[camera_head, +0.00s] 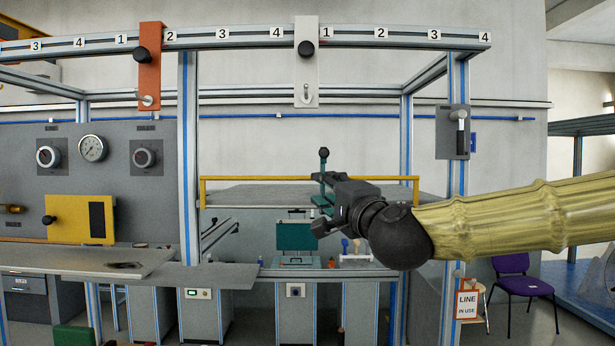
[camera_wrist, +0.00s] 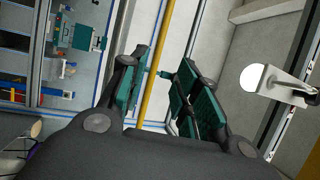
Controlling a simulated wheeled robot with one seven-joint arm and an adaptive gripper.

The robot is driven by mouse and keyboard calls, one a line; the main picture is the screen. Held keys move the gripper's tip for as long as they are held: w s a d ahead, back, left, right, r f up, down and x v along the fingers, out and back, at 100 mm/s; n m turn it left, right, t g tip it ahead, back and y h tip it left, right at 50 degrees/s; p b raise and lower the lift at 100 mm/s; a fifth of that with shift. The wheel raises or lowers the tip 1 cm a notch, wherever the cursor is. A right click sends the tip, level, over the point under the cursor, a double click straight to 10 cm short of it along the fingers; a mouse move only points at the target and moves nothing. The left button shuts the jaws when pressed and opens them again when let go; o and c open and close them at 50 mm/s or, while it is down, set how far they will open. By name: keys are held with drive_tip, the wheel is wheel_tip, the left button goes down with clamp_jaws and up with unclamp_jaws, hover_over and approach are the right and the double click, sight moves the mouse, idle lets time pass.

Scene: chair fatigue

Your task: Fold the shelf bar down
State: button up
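The yellow shelf bar (camera_head: 255,179) stands raised along the front of the grey shelf (camera_head: 262,196), with a short upright at each end. My gripper (camera_head: 322,186) is at the middle of the bar, hiding a short part of it. In the wrist view the bar (camera_wrist: 158,65) runs between the two teal-padded fingers of my gripper (camera_wrist: 163,92), with gaps visible on both sides. The fingers are apart and hold nothing. Whether a finger touches the bar, and how deep the bar sits between them, I cannot tell.
A white plate with a black knob (camera_head: 307,75) hangs from the rail above; an orange one (camera_head: 149,70) is to its left. Frame posts (camera_head: 188,150) flank the shelf. A teal case (camera_head: 296,236) and small items stand below. Air above the shelf is mostly clear.

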sight(308, 179)
drive_tip(key=p+x, duration=0.4)
drive_tip(key=x, duration=0.5)
drive_tip(key=shift+p, duration=0.3)
drive_tip(key=shift+x, duration=0.8)
drive_tip(key=shift+f, duration=0.15)
clamp_jaws()
